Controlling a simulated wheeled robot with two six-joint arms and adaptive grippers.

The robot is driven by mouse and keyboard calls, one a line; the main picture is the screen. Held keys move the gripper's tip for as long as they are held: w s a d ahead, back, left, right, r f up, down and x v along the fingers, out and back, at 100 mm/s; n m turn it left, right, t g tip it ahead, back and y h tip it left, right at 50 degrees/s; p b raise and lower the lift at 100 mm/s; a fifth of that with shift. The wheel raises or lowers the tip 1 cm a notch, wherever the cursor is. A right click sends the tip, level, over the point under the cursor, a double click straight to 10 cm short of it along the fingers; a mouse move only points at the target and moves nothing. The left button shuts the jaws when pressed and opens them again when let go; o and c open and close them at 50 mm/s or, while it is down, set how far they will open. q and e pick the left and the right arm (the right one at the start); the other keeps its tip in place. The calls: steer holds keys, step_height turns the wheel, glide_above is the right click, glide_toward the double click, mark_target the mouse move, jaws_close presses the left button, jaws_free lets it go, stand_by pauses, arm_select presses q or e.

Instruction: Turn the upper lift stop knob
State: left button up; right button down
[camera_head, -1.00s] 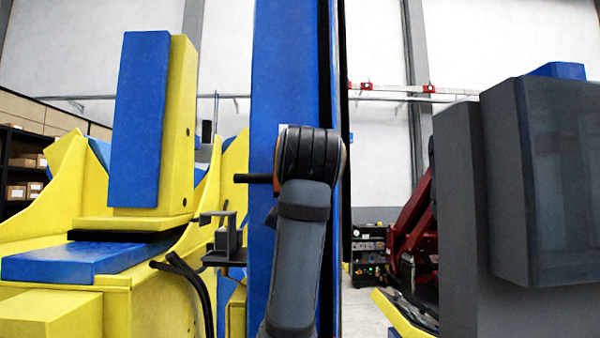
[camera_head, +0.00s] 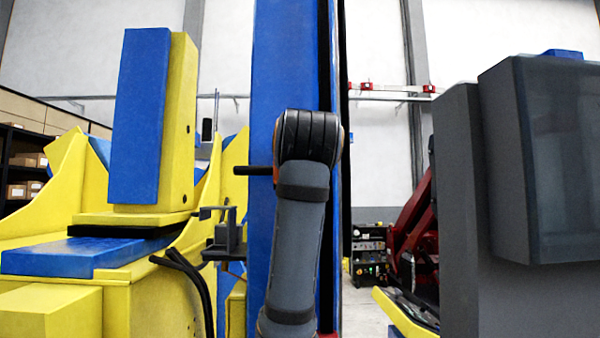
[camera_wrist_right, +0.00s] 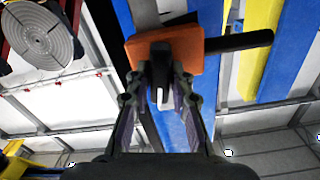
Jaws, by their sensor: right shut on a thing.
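The upper lift stop is an orange block (camera_wrist_right: 190,48) with a black rod (camera_wrist_right: 240,43) sticking out to the right in the right wrist view. Its black knob (camera_wrist_right: 160,50) faces that camera. My right gripper (camera_wrist_right: 161,82) has its fingers on either side of the knob and is shut on it. In the head view, the black rod (camera_head: 254,170) shows left of my arm, in front of the blue column (camera_head: 275,60). My right forearm hides the knob, most of the block and the right gripper there. My left gripper is in neither view.
A grey bracket (camera_head: 226,250) stands left of my forearm, low down. The yellow and blue positioner body (camera_head: 50,310) fills the left, with black hoses (camera_head: 190,275). A dark grey cabinet (camera_head: 470,210) stands close on the right.

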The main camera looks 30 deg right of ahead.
steer(key=n+b, duration=0.1)
steer(key=n, duration=0.1)
steer(key=n+b, duration=0.2)
steer(key=n, duration=0.1)
steer(key=shift+a+f+n, duration=0.15)
steer(key=shift+n, duration=0.15)
steer(key=n+b, duration=0.2)
steer(key=n, duration=0.2)
steer(key=shift+w, duration=0.1)
steer(key=n+b, duration=0.1)
steer(key=n, duration=0.2)
steer(key=n+b, duration=0.2)
steer(key=shift+a+f+n, duration=0.15)
steer(key=shift+f+n, duration=0.05)
steer(key=shift+n, duration=0.2)
steer(key=shift+w+n+b, duration=0.1)
steer(key=shift+n+b, duration=1.2)
steer(key=shift+n, duration=1.2)
steer(key=c, duration=1.2)
jaws_free()
steer(key=shift+a, duration=0.1)
